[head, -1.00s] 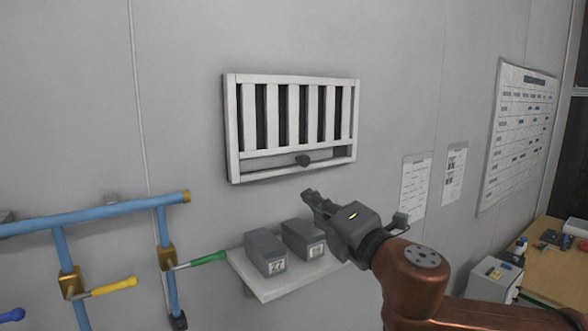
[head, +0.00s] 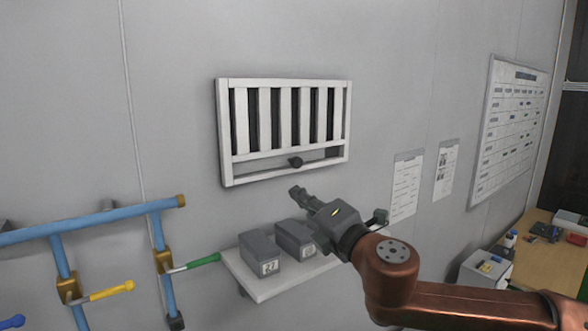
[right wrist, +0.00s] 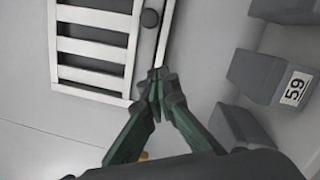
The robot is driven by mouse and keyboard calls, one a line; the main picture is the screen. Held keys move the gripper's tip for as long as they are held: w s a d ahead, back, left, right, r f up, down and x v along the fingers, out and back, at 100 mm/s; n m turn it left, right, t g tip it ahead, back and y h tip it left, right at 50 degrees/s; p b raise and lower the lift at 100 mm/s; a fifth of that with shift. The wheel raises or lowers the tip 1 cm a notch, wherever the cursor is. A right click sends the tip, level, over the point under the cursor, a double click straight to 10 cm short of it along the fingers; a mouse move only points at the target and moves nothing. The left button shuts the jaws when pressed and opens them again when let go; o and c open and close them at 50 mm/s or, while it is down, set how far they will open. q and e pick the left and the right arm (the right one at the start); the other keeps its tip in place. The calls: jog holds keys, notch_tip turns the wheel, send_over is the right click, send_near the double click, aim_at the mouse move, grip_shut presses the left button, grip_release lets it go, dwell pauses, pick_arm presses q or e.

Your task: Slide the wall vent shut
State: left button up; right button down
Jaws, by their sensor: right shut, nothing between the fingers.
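The white wall vent (head: 285,152) has upright slats with dark gaps showing between them. Its dark knob (head: 295,162) sits in the slot along the bottom, right of the middle. In the right wrist view the vent (right wrist: 92,46) is at the upper left, with the knob (right wrist: 149,18) near the top. My right gripper (head: 296,192) is just below the vent and the knob, apart from both in the head view. In the right wrist view its fingertips (right wrist: 157,82) are together and empty, near the vent frame's corner. My left gripper is not in view.
A small shelf (head: 262,292) with grey bins (head: 260,253) is close below my right gripper. Blue pipes (head: 92,218) with coloured valve handles are on the left. Papers (head: 406,185) and a whiteboard (head: 507,130) hang right. A cluttered desk (head: 530,275) stands at lower right.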

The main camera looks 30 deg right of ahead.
jog(key=shift+w+r+p, duration=0.2)
jog(key=shift+w+p, duration=0.25)
jog(key=shift+w, duration=1.3)
jog(key=shift+w+r+p, duration=0.15)
jog(key=shift+w+p, duration=0.25)
jog(key=shift+w, duration=1.35)
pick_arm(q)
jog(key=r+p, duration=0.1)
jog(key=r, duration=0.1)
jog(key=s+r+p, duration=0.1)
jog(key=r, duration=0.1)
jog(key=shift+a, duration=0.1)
pick_arm(e)
jog(key=d, duration=0.1)
jog(key=d+r, duration=0.1)
jog(key=d, duration=0.1)
jog(key=shift+w+d+r, duration=0.2)
jog(key=shift+w+r, duration=0.2)
